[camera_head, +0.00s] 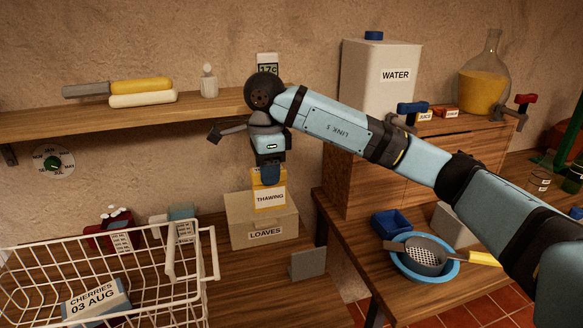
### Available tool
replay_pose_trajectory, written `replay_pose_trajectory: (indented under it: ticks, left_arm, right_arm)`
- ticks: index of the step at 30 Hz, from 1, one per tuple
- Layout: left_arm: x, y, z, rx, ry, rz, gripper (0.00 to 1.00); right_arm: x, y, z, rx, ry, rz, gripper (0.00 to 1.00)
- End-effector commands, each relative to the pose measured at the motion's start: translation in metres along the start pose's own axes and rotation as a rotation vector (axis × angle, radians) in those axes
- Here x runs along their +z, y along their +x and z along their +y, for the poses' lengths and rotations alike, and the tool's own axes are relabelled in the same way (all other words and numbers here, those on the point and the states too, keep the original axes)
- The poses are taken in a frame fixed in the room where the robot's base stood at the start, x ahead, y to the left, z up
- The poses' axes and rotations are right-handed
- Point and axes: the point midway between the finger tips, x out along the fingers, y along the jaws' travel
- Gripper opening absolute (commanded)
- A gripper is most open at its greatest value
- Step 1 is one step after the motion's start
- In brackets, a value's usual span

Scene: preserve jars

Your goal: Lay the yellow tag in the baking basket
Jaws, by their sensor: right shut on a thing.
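My right gripper (270,174) points down near the middle of the head view, shut on the top of a yellow tag. The yellow tag (270,207) hangs upright, with a white face reading THAWING. It overlaps the upper front of a beige box labelled LOAVES (265,235); I cannot tell whether they touch. A white wire basket (196,262) stands at the lower left, apart from the tag and to its left. It is the only basket in view, and no baking label shows on it. My left gripper is not in view.
A packet reading CHERRIES (97,302) lies in the wire basket. Red and grey-green labelled items stand behind it. A wall shelf (130,121) is above. On the right are a wooden cabinet (365,185), a WATER container (385,80) and a blue bowl (403,268).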

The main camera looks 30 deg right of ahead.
Motion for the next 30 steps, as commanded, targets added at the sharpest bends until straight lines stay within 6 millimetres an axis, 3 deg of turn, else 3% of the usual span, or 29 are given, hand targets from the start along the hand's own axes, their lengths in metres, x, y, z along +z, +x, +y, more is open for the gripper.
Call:
replay_pose_trajectory:
  ticks: [14,30]
  left_arm:
    - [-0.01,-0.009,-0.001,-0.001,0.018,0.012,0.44]
    - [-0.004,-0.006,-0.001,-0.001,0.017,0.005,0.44]
  right_arm:
    - [0.096,-0.021,0.003,0.0,-0.004,0.0,0.13]
    - [0.204,-0.015,0.005,0.0,-0.002,0.001,0.13]
